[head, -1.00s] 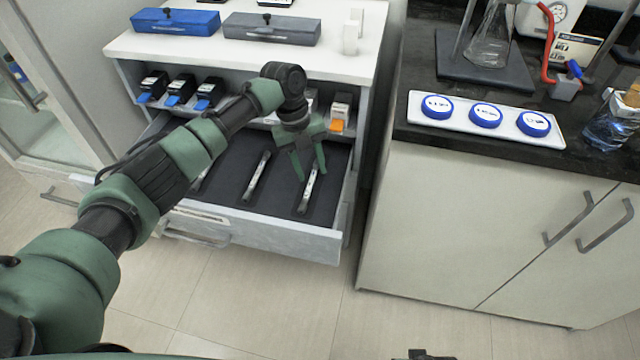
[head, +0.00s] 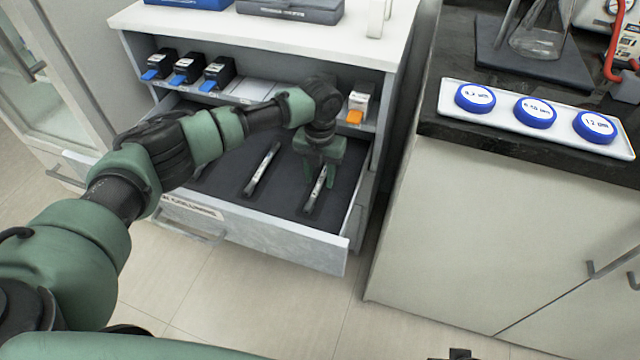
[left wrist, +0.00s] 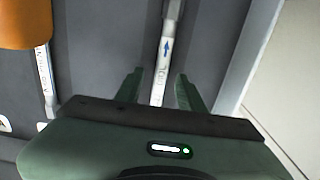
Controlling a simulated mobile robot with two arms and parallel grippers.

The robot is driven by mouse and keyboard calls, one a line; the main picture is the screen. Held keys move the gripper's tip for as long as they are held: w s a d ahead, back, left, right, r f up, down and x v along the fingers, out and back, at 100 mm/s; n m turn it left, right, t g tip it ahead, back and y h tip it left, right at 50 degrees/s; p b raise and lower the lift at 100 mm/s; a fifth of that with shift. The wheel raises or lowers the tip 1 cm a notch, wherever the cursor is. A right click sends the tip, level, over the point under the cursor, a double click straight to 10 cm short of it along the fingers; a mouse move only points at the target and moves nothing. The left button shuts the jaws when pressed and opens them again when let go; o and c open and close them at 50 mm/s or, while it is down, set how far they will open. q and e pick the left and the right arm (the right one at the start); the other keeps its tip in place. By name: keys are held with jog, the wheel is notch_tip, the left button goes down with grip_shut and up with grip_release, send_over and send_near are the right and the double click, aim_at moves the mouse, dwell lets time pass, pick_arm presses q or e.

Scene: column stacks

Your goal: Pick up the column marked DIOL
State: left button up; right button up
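Several slim white columns lie in the dark lining of an open drawer. The rightmost column (head: 317,190) is under my left gripper (head: 325,180). The left wrist view shows this column (left wrist: 163,65) between the two green fingertips (left wrist: 160,82), with a gap on each side. The left gripper is open and empty. The column has a blue arrow and small printed letters, too blurred to read surely. The middle column (head: 262,170) lies to its left. A further column at the left is mostly hidden by my arm.
A shelf above the drawer holds dark boxes with blue fronts (head: 187,69) and a white box with an orange front (head: 357,105). In the left wrist view, an orange object (left wrist: 22,22) covers part of another column. A tray with blue-rimmed discs (head: 535,112) stands on the right counter.

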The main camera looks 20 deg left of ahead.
pick_arm(q)
jog(key=shift+f, duration=0.35)
grip_shut()
dwell(1.2)
